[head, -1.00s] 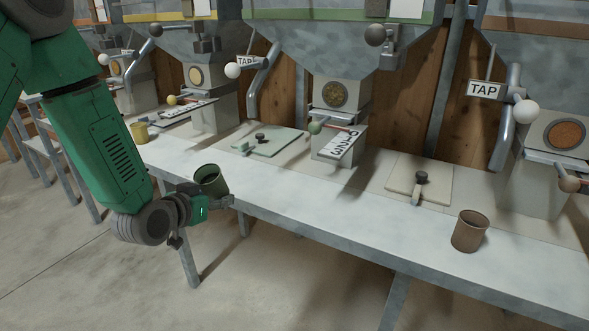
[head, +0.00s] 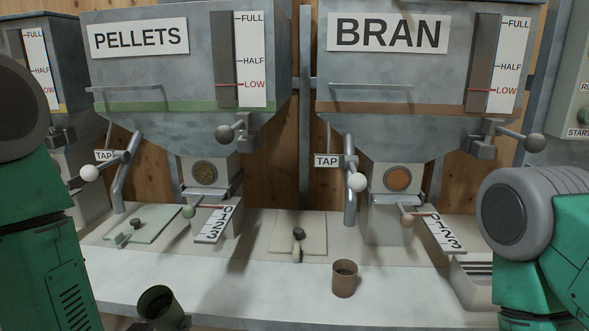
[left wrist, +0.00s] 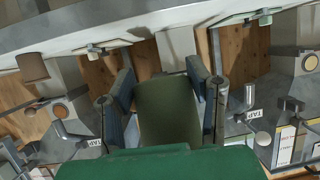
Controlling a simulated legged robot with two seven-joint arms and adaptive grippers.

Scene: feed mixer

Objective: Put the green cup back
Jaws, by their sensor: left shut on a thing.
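The dark green cup (head: 158,308) is at the bottom left of the head view, by the bench's front edge, with its open top showing. My left gripper (head: 186,322) is at its right side, mostly cut off by the picture's edge. In the left wrist view the green cup (left wrist: 168,112) fills the middle, between the two fingers of the left gripper (left wrist: 162,85), which is shut on it. A pale green square plate (head: 155,218) with a dark knob lies on the bench below the PELLETS bin. My right gripper is out of view.
A brown cup (head: 344,281) stands on the bench (head: 240,285) right of centre. PELLETS (head: 190,60) and BRAN (head: 400,75) hoppers, with tap levers and numbered scales, overhang the back. The front strip between the cups is clear.

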